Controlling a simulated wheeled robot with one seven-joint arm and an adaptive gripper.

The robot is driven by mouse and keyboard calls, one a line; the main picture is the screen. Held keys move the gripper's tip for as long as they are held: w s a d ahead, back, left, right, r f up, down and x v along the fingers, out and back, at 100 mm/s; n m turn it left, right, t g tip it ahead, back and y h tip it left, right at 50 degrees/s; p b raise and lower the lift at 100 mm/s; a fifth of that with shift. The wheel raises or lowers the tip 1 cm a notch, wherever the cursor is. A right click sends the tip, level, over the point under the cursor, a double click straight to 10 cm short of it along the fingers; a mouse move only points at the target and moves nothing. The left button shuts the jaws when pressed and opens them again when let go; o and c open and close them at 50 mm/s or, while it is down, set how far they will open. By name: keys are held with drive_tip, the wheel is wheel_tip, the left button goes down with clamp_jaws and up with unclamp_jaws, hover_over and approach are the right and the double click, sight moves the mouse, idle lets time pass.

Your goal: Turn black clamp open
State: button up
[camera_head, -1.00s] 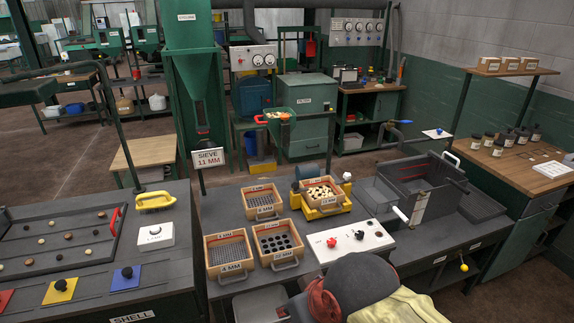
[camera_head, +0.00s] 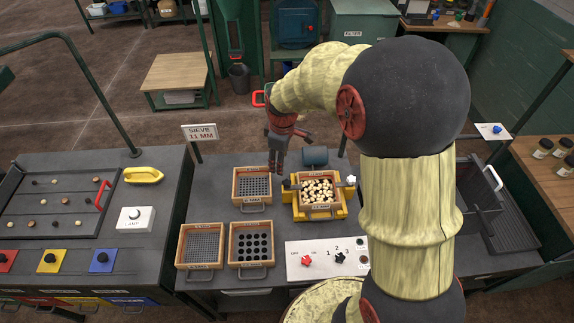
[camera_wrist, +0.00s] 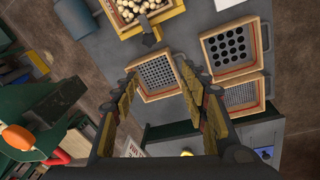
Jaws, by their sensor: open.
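The yellow sieve shaker (camera_head: 318,212) stands on the middle bench and bears a wooden sieve (camera_head: 332,205) of pale round pieces. A black clamp (camera_head: 288,184) sticks out at the shaker's left side; it also shows in the wrist view (camera_wrist: 149,37), just beyond the fingers. A white knob (camera_head: 351,181) is on the shaker's right. My gripper (camera_head: 277,170) points down, open and empty, left of and behind the clamp, apart from it. In the wrist view my gripper (camera_wrist: 157,75) has its fingers spread, with an empty sieve between them in the picture.
Empty wooden sieves (camera_head: 252,187) stand left of the shaker. A white control panel (camera_head: 327,258) with red and black knobs lies in front. A dark blue-grey cylinder (camera_head: 315,157) sits behind the shaker. A sign post reading SIEVE 11 MM (camera_head: 200,132) rises at the bench's back left.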

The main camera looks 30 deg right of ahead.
wheel_tip(320, 180, down, 4)
drive_tip(key=w+d+n+g+p, duration=0.1)
drive_tip(key=w+d+n+p, duration=0.1)
drive_tip(key=w+p, duration=0.15)
drive_tip(key=n+p, duration=0.2)
drive_tip(key=p, duration=0.2)
hover_over(287, 182)
drive_tip(key=shift+g, duration=0.4)
wheel_tip(287, 182, down, 6)
drive_tip(key=shift+r, duration=0.15)
wheel_tip(287, 182, down, 8)
drive_tip(key=shift+f+p, duration=0.1)
drive_tip(key=shift+p, duration=0.35)
drive_tip(key=shift+c, duration=1.4)
drive_tip(key=c, duration=0.7)
clamp_jaws()
